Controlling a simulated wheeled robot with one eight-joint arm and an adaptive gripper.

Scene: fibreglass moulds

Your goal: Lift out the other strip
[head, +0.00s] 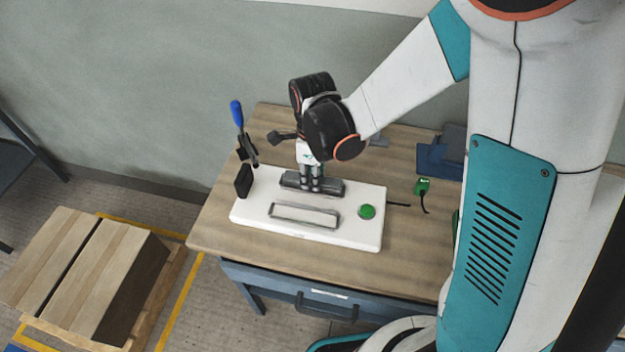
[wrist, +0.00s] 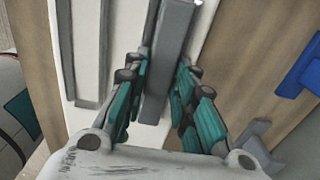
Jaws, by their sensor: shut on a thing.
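A white board (head: 252,211) lies on the bench. A long dark grey strip (head: 329,189) is at its back part, and it also shows in the wrist view (wrist: 173,45). My gripper (head: 312,184) points down at the strip's middle. In the wrist view my gripper's teal-padded fingers (wrist: 158,92) are on both sides of the strip, shut on it. I cannot tell whether the strip is seated or slightly raised. A grey-rimmed slot (head: 304,206) runs parallel in front of it, with a pale inside; no strip shows standing in it.
A blue-handled clamp (head: 237,113) stands at the board's left end. A green button (head: 366,211) sits on its right. A green connector (head: 421,187) and blue parts (head: 436,160) lie further right on the wooden bench (head: 218,236). Boxes (head: 85,265) stand on the floor at left.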

